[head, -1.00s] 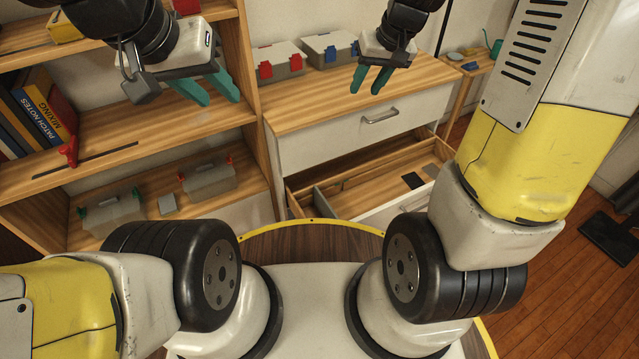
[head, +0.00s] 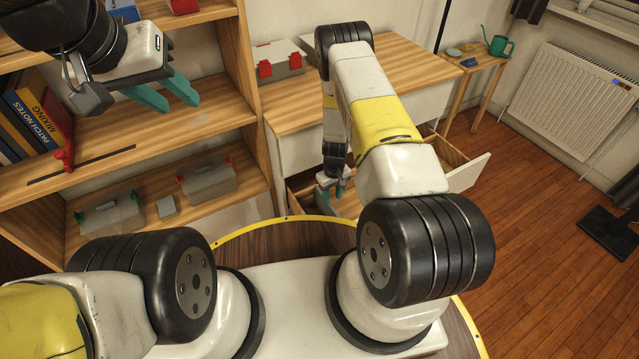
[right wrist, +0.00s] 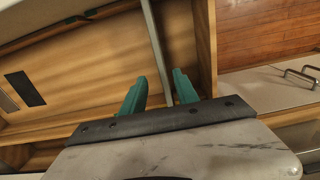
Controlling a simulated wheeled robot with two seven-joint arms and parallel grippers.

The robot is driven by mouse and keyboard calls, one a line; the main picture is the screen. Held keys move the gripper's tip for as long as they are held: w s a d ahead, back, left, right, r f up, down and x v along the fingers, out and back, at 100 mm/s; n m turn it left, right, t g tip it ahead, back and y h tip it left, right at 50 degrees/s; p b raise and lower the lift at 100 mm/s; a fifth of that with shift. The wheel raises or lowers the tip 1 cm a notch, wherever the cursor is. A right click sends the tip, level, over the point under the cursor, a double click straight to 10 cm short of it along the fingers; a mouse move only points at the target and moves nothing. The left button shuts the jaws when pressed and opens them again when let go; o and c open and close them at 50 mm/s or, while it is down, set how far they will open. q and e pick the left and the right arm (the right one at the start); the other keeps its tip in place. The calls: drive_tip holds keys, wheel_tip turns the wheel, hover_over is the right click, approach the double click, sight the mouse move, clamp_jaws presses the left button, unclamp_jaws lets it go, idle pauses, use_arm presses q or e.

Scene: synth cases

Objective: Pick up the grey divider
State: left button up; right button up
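The grey divider (right wrist: 154,35) is a thin upright strip across the open drawer (right wrist: 90,62) in the right wrist view. My right gripper (right wrist: 159,78) is open over the drawer, one teal finger on each side of the divider's line. I cannot tell how far down the fingers reach along it; a gap shows on both sides. In the head view my right gripper (head: 331,199) is low in the drawer, and my arm hides much of the drawer; the divider is hard to make out there. My left gripper (head: 182,104) is open and empty in front of the shelf.
The drawer's front panel (head: 468,173) stands pulled out. A dark flat piece (right wrist: 25,89) lies in the drawer. A red-latched case (head: 278,62) stands on the cabinet top. The shelf holds a green-latched case (head: 112,217), another red-latched case (head: 208,181) and a grey block (head: 167,207).

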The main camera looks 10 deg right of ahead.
sight(332, 207)
drive_tip(key=f, duration=0.8)
drive_tip(key=shift+s+f, duration=0.25)
drive_tip(key=shift+f, duration=0.15)
clamp_jaws()
